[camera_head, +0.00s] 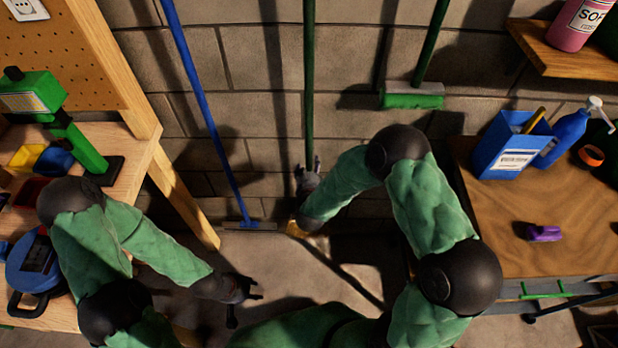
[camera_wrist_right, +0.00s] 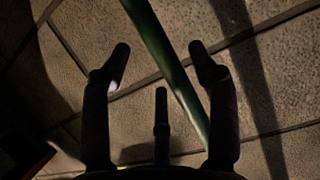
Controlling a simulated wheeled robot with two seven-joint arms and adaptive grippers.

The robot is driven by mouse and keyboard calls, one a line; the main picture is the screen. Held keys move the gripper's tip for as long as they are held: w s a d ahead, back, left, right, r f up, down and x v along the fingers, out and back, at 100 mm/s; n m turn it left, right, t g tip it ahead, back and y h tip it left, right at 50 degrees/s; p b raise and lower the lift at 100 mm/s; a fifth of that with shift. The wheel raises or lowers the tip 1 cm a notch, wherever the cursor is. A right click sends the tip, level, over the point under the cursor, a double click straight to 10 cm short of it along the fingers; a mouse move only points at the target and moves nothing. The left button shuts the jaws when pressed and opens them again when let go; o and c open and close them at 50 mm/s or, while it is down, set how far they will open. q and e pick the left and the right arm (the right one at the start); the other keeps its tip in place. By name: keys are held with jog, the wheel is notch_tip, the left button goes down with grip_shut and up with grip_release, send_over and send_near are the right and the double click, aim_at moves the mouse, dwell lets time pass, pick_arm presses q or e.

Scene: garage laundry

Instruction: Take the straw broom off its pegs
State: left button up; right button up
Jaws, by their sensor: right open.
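A long green handle (camera_head: 309,80) hangs upright against the block wall in the middle of the head view. No pegs are clearly visible. My right gripper (camera_head: 308,170) is open at the handle's lower part. In the right wrist view, the green handle (camera_wrist_right: 165,65) runs at a slant between the spread fingers (camera_wrist_right: 160,70), with no clear grip on it. My left gripper (camera_head: 250,290) is open and empty, low and left over the floor.
A blue-handled tool (camera_head: 205,110) leans left of the handle; a green-bristled brush (camera_head: 411,97) hangs right. A wooden bench (camera_head: 545,240) holds a blue box (camera_head: 512,146), a blue bottle (camera_head: 565,135) and a purple item (camera_head: 543,233). A workbench (camera_head: 120,175) stands left.

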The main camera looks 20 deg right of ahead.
aim_at(311, 165)
jog(key=x, duration=0.2)
jog(key=b+x, duration=0.1)
jog(key=x, duration=0.1)
jog(key=shift+s+f+b, duration=0.1)
jog(key=shift+f+b, duration=0.2)
jog(key=shift+r, duration=0.1)
grip_shut()
jog(key=shift+r, duration=0.1)
jog(key=shift+r, duration=0.15)
